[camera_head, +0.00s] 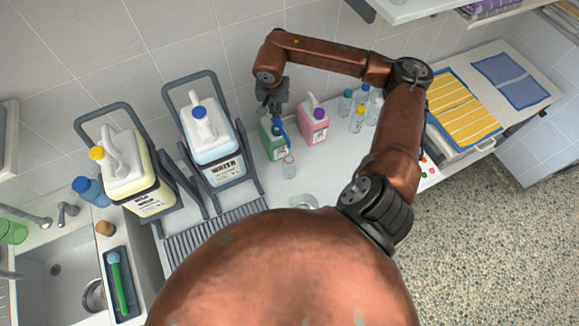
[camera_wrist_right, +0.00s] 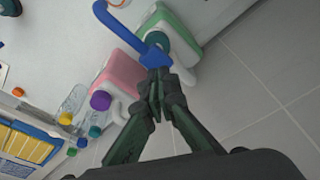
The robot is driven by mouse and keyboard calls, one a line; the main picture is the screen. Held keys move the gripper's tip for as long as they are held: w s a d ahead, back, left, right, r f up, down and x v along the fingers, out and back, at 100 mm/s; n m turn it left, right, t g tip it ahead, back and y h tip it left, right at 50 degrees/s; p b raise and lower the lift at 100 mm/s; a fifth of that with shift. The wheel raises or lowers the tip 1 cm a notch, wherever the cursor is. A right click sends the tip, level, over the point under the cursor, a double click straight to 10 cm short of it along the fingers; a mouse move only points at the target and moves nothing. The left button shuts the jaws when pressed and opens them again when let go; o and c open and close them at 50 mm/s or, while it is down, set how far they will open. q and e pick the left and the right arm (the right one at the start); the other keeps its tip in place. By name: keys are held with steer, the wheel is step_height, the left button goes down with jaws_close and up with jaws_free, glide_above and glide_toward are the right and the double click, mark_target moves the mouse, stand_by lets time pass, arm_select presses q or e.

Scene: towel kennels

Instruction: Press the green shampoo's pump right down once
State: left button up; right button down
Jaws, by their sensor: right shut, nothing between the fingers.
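The green shampoo bottle (camera_head: 273,147) stands on the white counter near the wall, with a blue pump (camera_head: 284,133) whose spout points toward the front. My right gripper (camera_head: 270,110) is over the bottle, fingers pointing down, shut and empty. In the right wrist view the closed fingertips (camera_wrist_right: 158,84) lie right at the blue pump head (camera_wrist_right: 153,57), and the green bottle (camera_wrist_right: 185,30) shows behind it. I cannot tell whether the tips touch the pump. My left gripper is not in view.
A pink bottle (camera_head: 314,128) with a purple cap stands close to the right. Several small capped bottles (camera_head: 358,119) are farther right. Two large canisters in dark racks (camera_head: 218,160) stand to the left, beside a sink (camera_head: 50,265).

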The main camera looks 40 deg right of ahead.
mark_target(276, 120)
steer(key=shift+f, duration=0.15)
steer(key=shift+f+b, duration=2.15)
steer(key=shift+f, duration=0.25)
steer(key=shift+r, duration=0.1)
steer(key=shift+r+p, duration=1.15)
steer(key=shift+r, duration=1.3)
steer(key=shift+r, duration=0.1)
step_height(276, 120, up, 6)
steer(key=p, duration=0.2)
steer(key=shift+p, duration=0.35)
